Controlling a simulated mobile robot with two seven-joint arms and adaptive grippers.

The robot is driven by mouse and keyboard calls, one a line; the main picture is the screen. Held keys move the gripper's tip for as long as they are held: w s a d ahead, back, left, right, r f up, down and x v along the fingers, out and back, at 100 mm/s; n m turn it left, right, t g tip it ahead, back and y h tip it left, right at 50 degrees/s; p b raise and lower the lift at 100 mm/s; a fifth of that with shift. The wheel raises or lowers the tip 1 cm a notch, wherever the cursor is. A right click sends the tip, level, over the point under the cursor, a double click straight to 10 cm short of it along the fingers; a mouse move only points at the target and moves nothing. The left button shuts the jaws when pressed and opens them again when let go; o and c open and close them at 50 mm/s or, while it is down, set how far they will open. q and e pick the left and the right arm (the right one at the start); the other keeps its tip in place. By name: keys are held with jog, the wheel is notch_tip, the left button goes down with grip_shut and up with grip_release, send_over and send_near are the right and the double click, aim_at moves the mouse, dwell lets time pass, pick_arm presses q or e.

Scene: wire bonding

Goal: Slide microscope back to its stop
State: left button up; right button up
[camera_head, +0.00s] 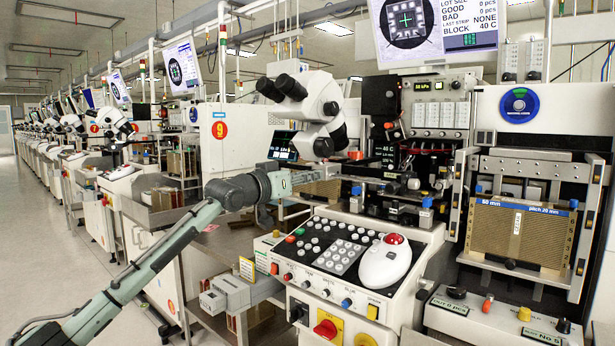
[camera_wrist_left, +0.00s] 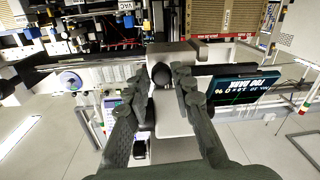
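The white microscope (camera_head: 322,108) with black eyepieces stands over the bonding machine in the head view, above its control panel. My left arm reaches in from the lower left, and my left gripper (camera_head: 328,171) is just under the microscope head. In the left wrist view, the two dark fingers of my left gripper (camera_wrist_left: 161,78) lie on both sides of a round black knob (camera_wrist_left: 160,73) on a pale grey body. They appear closed on it, with little gap visible. The microscope's rail and stop cannot be made out. My right gripper is in neither view.
The control panel (camera_head: 338,248) with buttons and a white mouse-like handpiece (camera_head: 386,262) lies below the gripper. A magazine (camera_head: 522,232) stands at the right. A small dark screen (camera_head: 283,146) is behind my left gripper. A monitor (camera_head: 430,28) hangs above.

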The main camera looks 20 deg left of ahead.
pick_arm(q)
jog(key=o, duration=0.3)
jog(key=shift+d, duration=0.1)
jog(key=v, duration=1.2)
